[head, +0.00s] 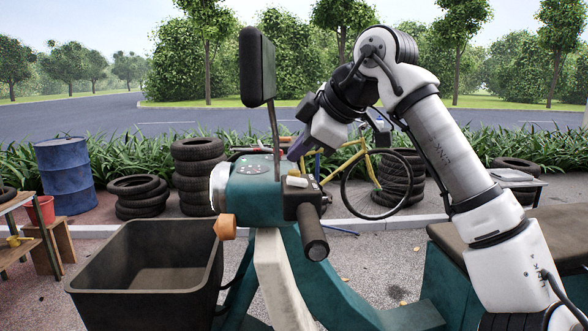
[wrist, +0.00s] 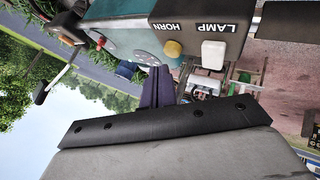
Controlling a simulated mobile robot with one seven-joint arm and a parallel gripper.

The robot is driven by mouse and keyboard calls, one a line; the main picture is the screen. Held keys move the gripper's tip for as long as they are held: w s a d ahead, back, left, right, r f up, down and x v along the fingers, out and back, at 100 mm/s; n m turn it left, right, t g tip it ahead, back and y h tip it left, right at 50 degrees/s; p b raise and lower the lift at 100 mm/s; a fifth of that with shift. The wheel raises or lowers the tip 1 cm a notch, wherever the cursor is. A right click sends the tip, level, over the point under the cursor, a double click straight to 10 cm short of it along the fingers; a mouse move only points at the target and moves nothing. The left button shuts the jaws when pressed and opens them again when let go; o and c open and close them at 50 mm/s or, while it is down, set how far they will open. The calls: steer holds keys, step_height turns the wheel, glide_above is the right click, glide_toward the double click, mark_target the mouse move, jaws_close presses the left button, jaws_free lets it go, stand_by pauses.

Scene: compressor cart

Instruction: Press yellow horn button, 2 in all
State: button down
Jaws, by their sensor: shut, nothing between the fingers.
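The yellow horn button (wrist: 172,48) sits on the dark switch box (wrist: 200,18) beside the word HORN in the wrist view. A white lamp button (wrist: 213,50) is right of it, beside LAMP. My gripper (wrist: 160,70) is shut and empty, its tips a little below and left of the yellow button in that view. I cannot tell the exact gap between them. In the head view my gripper (head: 297,154) hangs just above the switch box (head: 303,200) on the handlebar. The white button (head: 297,182) shows there; I cannot make out the yellow one.
A mirror (head: 257,67) on a stalk rises left of my gripper. A black handlebar grip (head: 314,235) sticks out below the switch box. An empty dark cargo tub (head: 90,285) stands at the left front. Tyres (head: 197,165) and a yellow bicycle (head: 350,167) stand behind.

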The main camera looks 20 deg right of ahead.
steer(key=shift+r+p, duration=1.2)
steer(key=shift+r, duration=0.25)
step_height(320, 180, up, 2)
steer(key=shift+r, duration=0.1)
